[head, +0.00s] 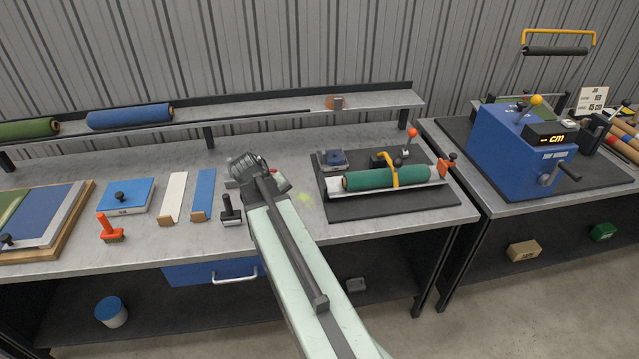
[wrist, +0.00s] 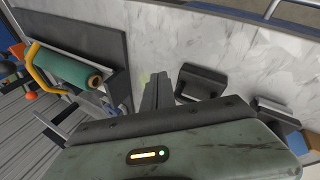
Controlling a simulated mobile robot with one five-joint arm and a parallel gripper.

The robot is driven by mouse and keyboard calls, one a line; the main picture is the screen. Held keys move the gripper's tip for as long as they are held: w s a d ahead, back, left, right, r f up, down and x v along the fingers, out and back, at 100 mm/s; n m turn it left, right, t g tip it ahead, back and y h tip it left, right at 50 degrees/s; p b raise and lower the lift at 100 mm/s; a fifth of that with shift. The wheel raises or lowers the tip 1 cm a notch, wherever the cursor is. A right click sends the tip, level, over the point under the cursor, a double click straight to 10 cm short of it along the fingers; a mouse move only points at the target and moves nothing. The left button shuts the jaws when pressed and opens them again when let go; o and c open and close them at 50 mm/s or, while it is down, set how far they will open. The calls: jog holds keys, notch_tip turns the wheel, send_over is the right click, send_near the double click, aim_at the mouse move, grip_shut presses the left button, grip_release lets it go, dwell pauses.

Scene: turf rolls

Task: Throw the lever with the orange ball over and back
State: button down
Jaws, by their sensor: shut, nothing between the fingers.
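The lever with the orange ball (head: 412,132) stands at the back right of a dark mat. Its ball (wrist: 31,96) also shows at the left of the wrist view. The mat bears a green roll (head: 385,179) in a metal tray, with a yellow handle (head: 393,168) over it. My gripper (wrist: 157,78) is shut and empty above the bench, left of the mat in the head view and well apart from the lever. Its fingertips are hidden behind my arm in the head view.
A blue machine (head: 510,160) with a yellow-orange ball lever (head: 537,100) stands on the right bench. A shelf (head: 250,115) runs along the back. An orange clamp (head: 447,165) sits at the tray's right end.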

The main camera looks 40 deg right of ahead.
jog(key=s+a+f+y+b, duration=0.1)
jog(key=a+f+b, duration=0.15)
jog(key=a, duration=0.45)
jog(key=s+a+f+n+y+b, duration=0.1)
jog(key=a+f+y, duration=0.15)
jog(key=a, duration=0.45)
jog(key=s+a+f+y+b, duration=0.1)
jog(key=a+f+b, duration=0.15)
jog(key=a, duration=0.45)
jog(key=s+a+f+n+y+b, duration=0.1)
jog(key=a+f+b, duration=0.6)
jog(key=f+b, duration=0.2)
jog(key=shift+s+a+f+g, duration=0.2)
jog(key=shift+f+g, duration=0.1)
jog(key=shift+f, duration=0.6)
